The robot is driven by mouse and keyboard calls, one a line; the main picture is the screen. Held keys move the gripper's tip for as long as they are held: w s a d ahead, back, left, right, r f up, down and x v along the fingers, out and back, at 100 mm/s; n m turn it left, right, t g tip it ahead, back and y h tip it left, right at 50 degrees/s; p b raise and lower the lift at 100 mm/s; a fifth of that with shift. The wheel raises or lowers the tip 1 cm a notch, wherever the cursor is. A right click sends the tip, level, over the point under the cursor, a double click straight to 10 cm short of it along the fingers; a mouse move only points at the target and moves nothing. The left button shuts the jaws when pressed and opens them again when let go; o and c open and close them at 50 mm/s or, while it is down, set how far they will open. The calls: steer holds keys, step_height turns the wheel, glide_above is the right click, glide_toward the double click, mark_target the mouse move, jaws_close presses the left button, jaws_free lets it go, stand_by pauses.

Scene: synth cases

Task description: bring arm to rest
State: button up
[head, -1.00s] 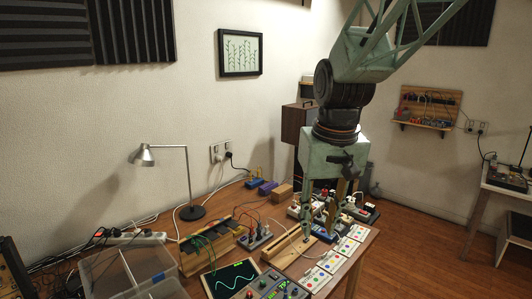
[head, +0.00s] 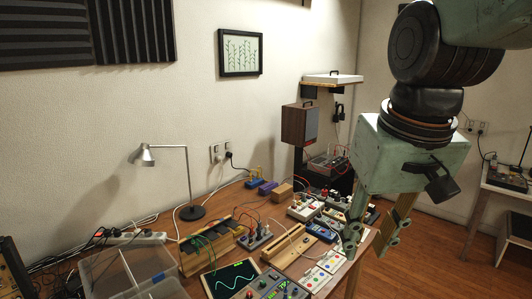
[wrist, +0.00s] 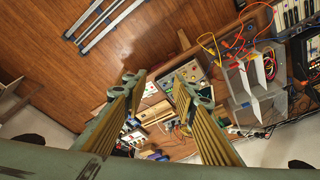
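My gripper (head: 368,245) hangs from my pale green arm at the right of the head view, pointing down. Its two fingers are apart with nothing between them. It appears over or in front of the right end of the workbench (head: 345,272); its exact height is hard to tell. In the wrist view my gripper (wrist: 160,86) also shows open, with the bench and its devices beyond the fingertips. My arm hides part of the right wall and floor.
The bench holds synth modules (head: 322,272), a wooden rail (head: 288,246), a desk lamp (head: 187,180), a clear bin (head: 130,272) and cables. A speaker (head: 299,124) and shelf (head: 333,79) stand behind. Wooden floor (head: 420,262) is open to the right.

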steer(key=s+d+t, duration=0.1)
steer(key=s+d, duration=0.2)
steer(key=s, duration=1.2)
steer(key=shift+s+m, duration=0.2)
steer(key=shift+m, duration=0.2)
steer(key=shift+w+r, duration=0.1)
steer(key=shift+w, duration=0.1)
stand_by(1.0)
